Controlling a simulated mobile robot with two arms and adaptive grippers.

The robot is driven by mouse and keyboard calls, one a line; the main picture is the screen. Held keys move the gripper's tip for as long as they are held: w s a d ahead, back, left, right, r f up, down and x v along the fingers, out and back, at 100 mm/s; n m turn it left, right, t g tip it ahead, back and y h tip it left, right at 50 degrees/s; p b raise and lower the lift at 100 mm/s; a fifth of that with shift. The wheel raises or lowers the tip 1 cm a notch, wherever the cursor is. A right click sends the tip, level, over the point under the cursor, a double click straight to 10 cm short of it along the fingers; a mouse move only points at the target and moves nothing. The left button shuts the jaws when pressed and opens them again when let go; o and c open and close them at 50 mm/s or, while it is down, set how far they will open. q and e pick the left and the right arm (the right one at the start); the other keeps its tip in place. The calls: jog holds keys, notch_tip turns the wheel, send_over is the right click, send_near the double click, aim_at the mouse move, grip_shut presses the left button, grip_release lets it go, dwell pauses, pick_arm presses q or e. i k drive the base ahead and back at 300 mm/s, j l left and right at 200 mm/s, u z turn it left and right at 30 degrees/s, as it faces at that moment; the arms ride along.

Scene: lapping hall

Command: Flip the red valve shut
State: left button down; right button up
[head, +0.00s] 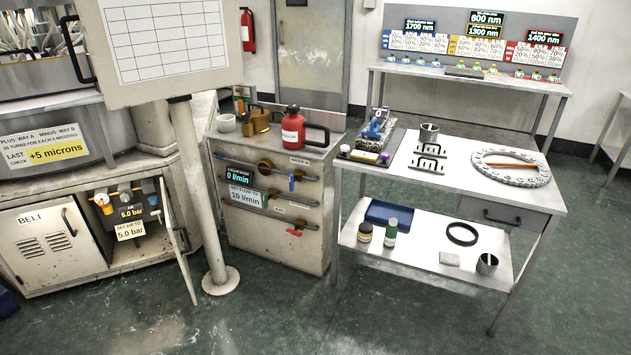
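A valve with a red handle (295,233) sits low on the right part of the front of the beige cabinet (250,250) at the picture's centre. The handle looks roughly level, with its outer end slightly lower; its exact turn is too small to tell. A brass-coloured round fitting (265,167) sits on that pipe. A display on the cabinet reads 0 l/min (236,176), above a card reading "set flow to 10 l/min" (245,196). Neither of my grippers is in view.
A grey post (209,200) with a round foot and a white chart board (165,45) stand left of the cabinet. An open locker door (178,240) juts out further left. A two-tier table (450,190) stands right. The floor in front is clear.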

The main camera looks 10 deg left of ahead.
aim_at(294, 231)
jog(key=i, duration=1)
jog(key=i+u, duration=0.1)
jog(key=i, duration=0.9)
